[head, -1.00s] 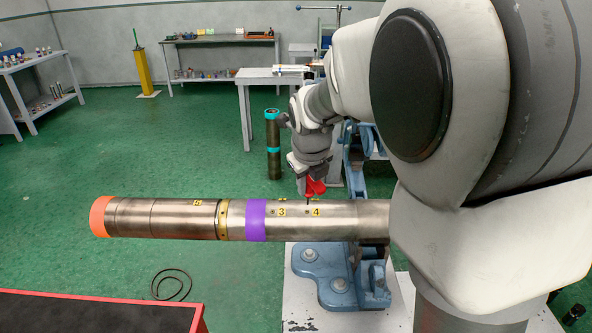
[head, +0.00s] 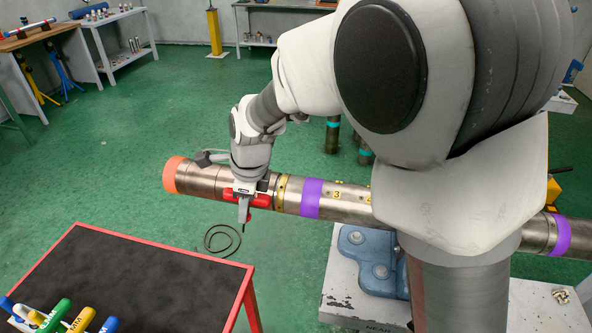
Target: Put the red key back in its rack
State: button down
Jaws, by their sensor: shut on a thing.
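My gripper (head: 243,206) is shut on the red key (head: 262,201), which lies across its jaws with red showing on both sides. It is held in front of the long metal pipe, left of the yellow ring; whether it touches the pipe I cannot tell. The key's shaft is not clearly visible. At the bottom left corner stands a pale rack (head: 30,316) with blue, green and yellow handles, partly cut off by the picture edge. My gripper is well to the right of and beyond this rack.
The rack is on a black-topped table (head: 130,285) with a red rim, otherwise bare. The pipe (head: 345,200), with purple bands and an orange end, runs across the view above a blue vise (head: 370,262). A dark coil (head: 222,238) lies on the green floor.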

jog(key=s+a+f+n+p, duration=0.1)
jog(key=s+a+n+p, duration=0.1)
jog(key=s+a+n, duration=0.3)
jog(key=s+a+n+g+h+p, duration=0.1)
jog(key=s+a+n, duration=0.4)
jog(key=s, duration=0.8)
jog(key=s+a+f+n+h+p, duration=0.1)
jog(key=s+a+n+p, duration=0.1)
jog(key=s+a+n, duration=0.4)
jog(key=s+a, duration=0.1)
jog(key=s, duration=0.2)
jog(key=shift+s+a+f+g+p, duration=0.2)
jog(key=shift+a+f+g+p, duration=0.1)
jog(key=shift+a+f+p, duration=0.1)
jog(key=shift+b, duration=0.4)
jog(key=shift+f+b, duration=0.9)
jog(key=shift+f, duration=0.05)
jog(key=shift+f, duration=0.15)
jog(key=shift+f+b, duration=0.45)
jog(key=shift+b, duration=0.15)
notch_tip(320, 180, down, 6)
jog(key=b, duration=0.5)
jog(key=shift+f, duration=0.25)
dwell(1.8)
